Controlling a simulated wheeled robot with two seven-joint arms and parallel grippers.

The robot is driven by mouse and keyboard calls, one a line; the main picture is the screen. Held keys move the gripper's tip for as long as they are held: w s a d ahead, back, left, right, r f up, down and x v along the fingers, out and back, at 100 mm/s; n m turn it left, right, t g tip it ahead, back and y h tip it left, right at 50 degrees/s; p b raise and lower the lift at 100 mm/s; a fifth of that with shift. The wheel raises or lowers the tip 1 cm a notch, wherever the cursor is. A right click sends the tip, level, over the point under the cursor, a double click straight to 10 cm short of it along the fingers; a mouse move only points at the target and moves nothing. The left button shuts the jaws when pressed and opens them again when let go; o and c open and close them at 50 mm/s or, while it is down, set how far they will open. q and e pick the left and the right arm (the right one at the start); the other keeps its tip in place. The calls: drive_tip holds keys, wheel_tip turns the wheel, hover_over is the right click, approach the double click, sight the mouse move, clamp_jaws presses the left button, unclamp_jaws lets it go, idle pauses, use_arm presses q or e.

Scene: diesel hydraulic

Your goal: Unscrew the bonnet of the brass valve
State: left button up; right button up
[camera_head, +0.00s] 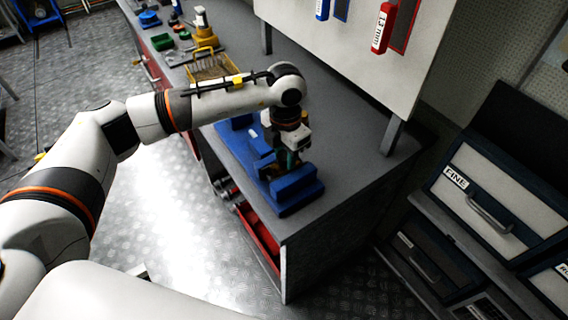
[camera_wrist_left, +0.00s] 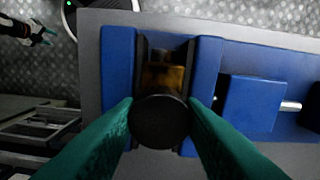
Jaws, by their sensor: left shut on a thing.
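The blue vise (camera_head: 291,190) sits near the front corner of the grey workbench. In the left wrist view, the brass valve (camera_wrist_left: 163,76) stands between the two blue vise jaws (camera_wrist_left: 206,75). A round black cap (camera_wrist_left: 159,122) on the bonnet end faces the camera and hides much of the valve. My left gripper (camera_head: 291,158) points down over the vise. Its green fingers (camera_wrist_left: 160,115) are shut on the black cap from both sides. My right gripper (camera_wrist_left: 46,36) shows small at the upper left of the left wrist view, apart from the vise, with its fingertips apart.
A wire basket (camera_head: 212,72) and several small items stand farther along the bench. A white tool board (camera_head: 345,50) with red and blue holders rises behind. A drawer cabinet labelled FINE (camera_head: 490,205) stands at right. The floor (camera_head: 190,230) left of the bench is clear.

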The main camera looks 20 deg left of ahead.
sight(285, 155)
use_arm(q)
drive_tip(key=n, duration=1.3)
drive_tip(key=shift+r, duration=0.15)
drive_tip(key=shift+r+p, duration=0.7)
drive_tip(key=shift+r, duration=0.45)
drive_tip(key=shift+r+p, duration=1.05)
drive_tip(key=shift+r, duration=0.9)
